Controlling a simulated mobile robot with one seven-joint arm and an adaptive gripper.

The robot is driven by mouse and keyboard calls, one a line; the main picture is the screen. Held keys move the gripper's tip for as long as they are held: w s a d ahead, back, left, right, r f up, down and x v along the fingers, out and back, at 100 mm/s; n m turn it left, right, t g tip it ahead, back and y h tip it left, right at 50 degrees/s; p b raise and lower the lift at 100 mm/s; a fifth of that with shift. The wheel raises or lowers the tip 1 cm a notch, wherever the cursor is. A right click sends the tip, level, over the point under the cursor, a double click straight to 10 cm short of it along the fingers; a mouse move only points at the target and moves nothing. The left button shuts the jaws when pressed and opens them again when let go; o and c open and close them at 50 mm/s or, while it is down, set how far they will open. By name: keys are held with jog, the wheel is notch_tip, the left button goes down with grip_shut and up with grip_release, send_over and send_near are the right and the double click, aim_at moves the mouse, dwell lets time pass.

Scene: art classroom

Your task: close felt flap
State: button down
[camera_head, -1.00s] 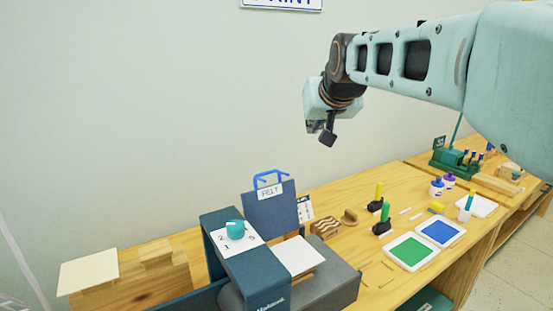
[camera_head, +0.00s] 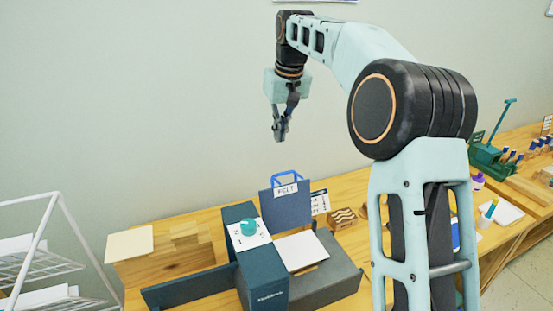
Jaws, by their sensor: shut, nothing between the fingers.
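The felt flap (camera_head: 289,209) is a dark blue panel with a label reading FELT and a bright blue loop handle (camera_head: 287,178) on top. It stands upright at the back of the grey-blue press (camera_head: 323,285), so it is open. A white sheet (camera_head: 301,249) lies on the press bed in front of it. My gripper (camera_head: 279,138) hangs above the flap, pointing down, apart from the handle. Its fingers are shut and empty.
The press's tall housing with a teal dial (camera_head: 249,227) stands left of the flap. A wooden block (camera_head: 178,249) and a white wire rack (camera_head: 38,262) are further left. A wavy printing block (camera_head: 342,218) lies to the right. My arm hides part of the table.

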jog(key=x, duration=1)
jog(key=shift+s+d+r+p, duration=0.1)
jog(key=shift+s+d+p, duration=0.15)
jog(key=shift+s, duration=0.4)
jog(key=shift+s+d+r+p, duration=0.1)
jog(key=shift+s+d+p, duration=0.15)
jog(key=shift+s, duration=0.35)
jog(key=shift+s+d+p, duration=0.15)
jog(key=shift+s+d, duration=0.1)
jog(key=shift+s, duration=0.4)
jog(key=shift+b, duration=0.35)
